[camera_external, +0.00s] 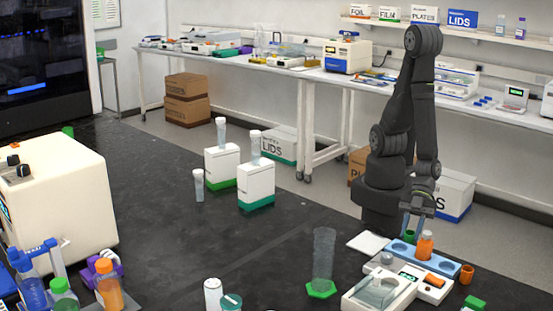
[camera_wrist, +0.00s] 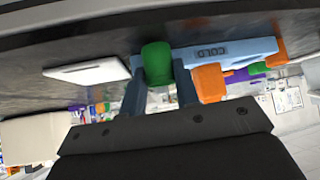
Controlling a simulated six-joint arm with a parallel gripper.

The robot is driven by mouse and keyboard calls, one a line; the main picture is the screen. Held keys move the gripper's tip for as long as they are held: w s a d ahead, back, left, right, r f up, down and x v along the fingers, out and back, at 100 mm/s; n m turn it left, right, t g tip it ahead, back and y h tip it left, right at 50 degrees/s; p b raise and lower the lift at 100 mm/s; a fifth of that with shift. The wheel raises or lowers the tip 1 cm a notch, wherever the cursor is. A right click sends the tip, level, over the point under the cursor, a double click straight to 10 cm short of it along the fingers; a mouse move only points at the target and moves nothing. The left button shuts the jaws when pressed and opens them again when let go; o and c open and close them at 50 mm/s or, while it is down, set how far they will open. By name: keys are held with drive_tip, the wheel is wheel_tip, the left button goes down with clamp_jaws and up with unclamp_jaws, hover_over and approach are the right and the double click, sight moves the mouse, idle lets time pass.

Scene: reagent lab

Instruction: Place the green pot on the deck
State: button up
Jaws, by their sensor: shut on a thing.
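The green pot (camera_wrist: 157,64) is between the two fingers of my gripper (camera_wrist: 161,78) in the wrist view, and the gripper is shut on it. In the external view the green pot (camera_external: 410,236) shows small and partly hidden under my gripper (camera_external: 409,227), at the back edge of a light blue block with round wells (camera_external: 447,267). In the wrist view the blue block (camera_wrist: 237,50) reads COLD and lies right beside the pot. I cannot tell whether the pot touches it. No surface is marked as the deck.
An orange pot (camera_external: 467,273) and a green one (camera_external: 474,303) are to the right. A white flat plate (camera_external: 368,242) lies left.

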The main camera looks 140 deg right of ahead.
drive_tip(key=shift+f, duration=0.25)
drive_tip(key=o, duration=1)
drive_tip(key=shift+f, duration=0.1)
drive_tip(key=shift+o, duration=0.2)
drive_tip(key=shift+s+r, duration=0.25)
drive_tip(key=shift+r, duration=0.25)
drive_tip(key=v, duration=1.1)
drive_tip(key=shift+s+d, duration=0.1)
drive_tip(key=shift+d, duration=0.05)
drive_tip(key=shift+x, duration=6.1)
